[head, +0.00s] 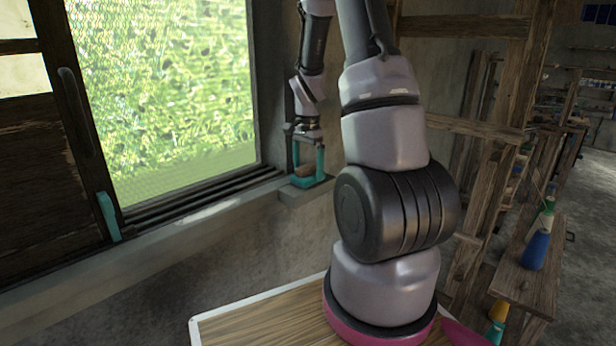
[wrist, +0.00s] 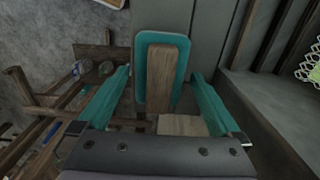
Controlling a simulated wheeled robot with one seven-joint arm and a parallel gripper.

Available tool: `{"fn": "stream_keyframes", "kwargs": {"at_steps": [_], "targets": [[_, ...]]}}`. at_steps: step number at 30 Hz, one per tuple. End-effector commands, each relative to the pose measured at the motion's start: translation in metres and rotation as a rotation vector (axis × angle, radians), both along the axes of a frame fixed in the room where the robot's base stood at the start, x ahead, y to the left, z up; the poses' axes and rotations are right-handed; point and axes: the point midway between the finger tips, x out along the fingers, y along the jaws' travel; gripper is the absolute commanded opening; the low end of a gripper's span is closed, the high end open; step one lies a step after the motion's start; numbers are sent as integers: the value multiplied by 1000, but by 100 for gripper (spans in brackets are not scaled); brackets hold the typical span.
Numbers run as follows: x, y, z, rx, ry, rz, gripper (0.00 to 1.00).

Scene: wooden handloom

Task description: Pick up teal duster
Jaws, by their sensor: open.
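The teal duster (head: 303,182) lies on the end of the window sill in the head view, with its brown wooden handle on top. In the wrist view the duster (wrist: 141,65) is a rounded teal plate with the wooden bar along its middle. My gripper (head: 308,172) is over it, its teal fingers pointing down. In the wrist view my gripper (wrist: 161,75) is open, with one finger on each side of the duster and a gap on both sides. I cannot tell how far down the fingers reach beside the handle.
The grey sill (head: 200,219) runs along the window, with a wall below. A teal piece (head: 109,215) is on the window frame at left. A wooden bench (head: 530,283) with a blue bottle (head: 536,250) stands at right. A wooden tabletop (head: 262,328) is in front.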

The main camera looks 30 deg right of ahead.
Motion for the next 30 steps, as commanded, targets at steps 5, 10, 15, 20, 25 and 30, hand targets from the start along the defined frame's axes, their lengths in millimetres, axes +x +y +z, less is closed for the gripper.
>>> {"fn": "stream_keyframes", "kwargs": {"at_steps": [5,10,15,20,25,30], "targets": [[0,0,-1,0,0,0,100],[0,0,-1,0,0,0,50],[0,0,-1,0,0,0,25],[0,0,2,-1,-1,1,25],[1,0,25,-1,-6,1,25],[1,0,60,-1,-6,0,25]]}}
